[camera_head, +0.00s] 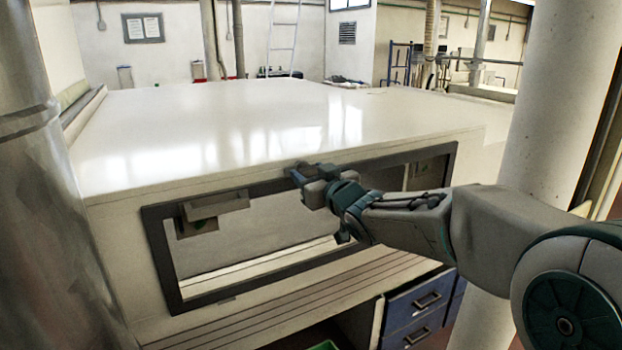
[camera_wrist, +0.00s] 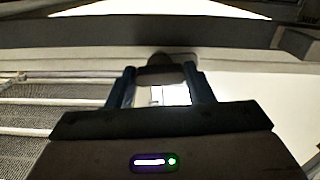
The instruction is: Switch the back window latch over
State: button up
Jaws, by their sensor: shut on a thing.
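The window (camera_head: 265,240) is a long opening in a dark frame on the front of the pale tunnel housing. My gripper (camera_head: 306,177) reaches in from the right to the middle of the frame's top rail. In the wrist view, my gripper (camera_wrist: 160,78) has its two fingers on either side of a small dark rounded piece (camera_wrist: 160,71), which looks like the window latch, and is shut on it. The gripper hides most of this piece in the head view, so I cannot tell which way it is turned.
The housing's broad white top (camera_head: 260,115) is clear. A grey box-like piece (camera_head: 213,205) hangs at the window's upper left. Blue drawers (camera_head: 422,305) stand below right. A thick pale column (camera_head: 555,100) rises at right and a metal cylinder (camera_head: 45,200) at left.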

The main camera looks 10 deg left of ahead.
jog(key=n+b, duration=0.3)
jog(key=shift+f, duration=0.25)
jog(key=n+b, duration=0.4)
jog(key=n, duration=0.1)
jog(key=shift+n, duration=0.4)
jog(key=n+b, duration=0.2)
jog(key=n, duration=0.2)
jog(key=shift+r+n, duration=0.1)
jog(key=shift+n, duration=0.2)
jog(key=shift+r+n+b, duration=0.1)
jog(key=shift+n+b, duration=0.85)
jog(key=shift+n, duration=0.75)
jog(key=o, duration=1)
jog(key=v, duration=1.4)
